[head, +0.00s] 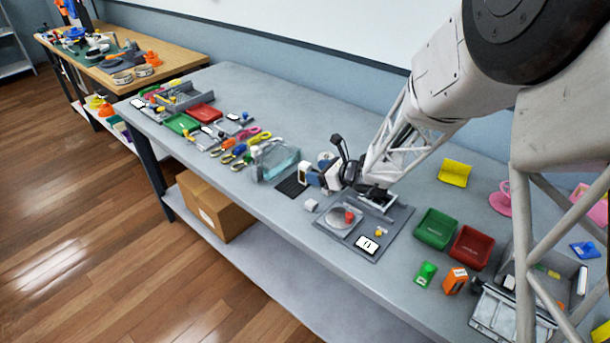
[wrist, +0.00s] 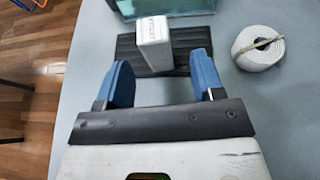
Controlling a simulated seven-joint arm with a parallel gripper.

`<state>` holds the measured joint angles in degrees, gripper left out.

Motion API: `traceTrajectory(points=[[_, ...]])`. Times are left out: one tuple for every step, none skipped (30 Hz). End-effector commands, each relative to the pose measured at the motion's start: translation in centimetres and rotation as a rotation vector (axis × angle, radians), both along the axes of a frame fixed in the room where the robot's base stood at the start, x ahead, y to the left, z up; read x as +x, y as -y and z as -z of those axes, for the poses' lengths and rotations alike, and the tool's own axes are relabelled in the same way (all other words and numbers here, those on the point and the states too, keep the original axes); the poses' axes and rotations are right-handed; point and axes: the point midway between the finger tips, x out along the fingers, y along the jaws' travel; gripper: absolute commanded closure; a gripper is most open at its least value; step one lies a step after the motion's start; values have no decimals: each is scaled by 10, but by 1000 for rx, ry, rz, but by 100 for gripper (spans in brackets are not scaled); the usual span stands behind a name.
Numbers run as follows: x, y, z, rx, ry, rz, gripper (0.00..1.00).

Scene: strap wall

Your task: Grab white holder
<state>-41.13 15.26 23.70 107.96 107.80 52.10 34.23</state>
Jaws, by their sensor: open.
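The white holder (wrist: 153,38) is a narrow upright block with dark lettering on its top in the wrist view. It stands on a black ribbed mat (wrist: 185,45). In the head view the holder (head: 304,173) is a small white block just left of my gripper (head: 321,177). My gripper (wrist: 161,72) has two blue fingers, spread apart with nothing held. The holder is just ahead of the fingertips, roughly in line with the gap and slightly nearer the left finger. I cannot tell whether its lower end is between the fingers.
A white roll (wrist: 258,48) lies right of the right finger. A clear glass-like box (head: 275,160) stands beyond the mat. Green (head: 435,229) and red (head: 471,247) bins are farther right.

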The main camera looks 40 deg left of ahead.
Motion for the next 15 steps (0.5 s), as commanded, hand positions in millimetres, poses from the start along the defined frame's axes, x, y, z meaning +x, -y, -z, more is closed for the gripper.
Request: traceTrajectory(points=[[0,0,0,0,0,0,38],[0,0,0,0,0,0,38],[0,0,0,0,0,0,38],[0,0,0,0,0,0,38],[0,0,0,0,0,0,38],[0,0,0,0,0,0,38],[0,0,0,0,0,0,38],[0,0,0,0,0,0,38],[0,-1,0,0,0,0,38],[0,-2,1,0,0,-1,38],[-1,-3,1,0,0,-1,38],[-1,-5,2,0,0,-1,38],[-2,-6,3,0,0,-1,38],[-2,-8,4,0,0,-1,38],[-3,-12,6,0,-2,-1,38]])
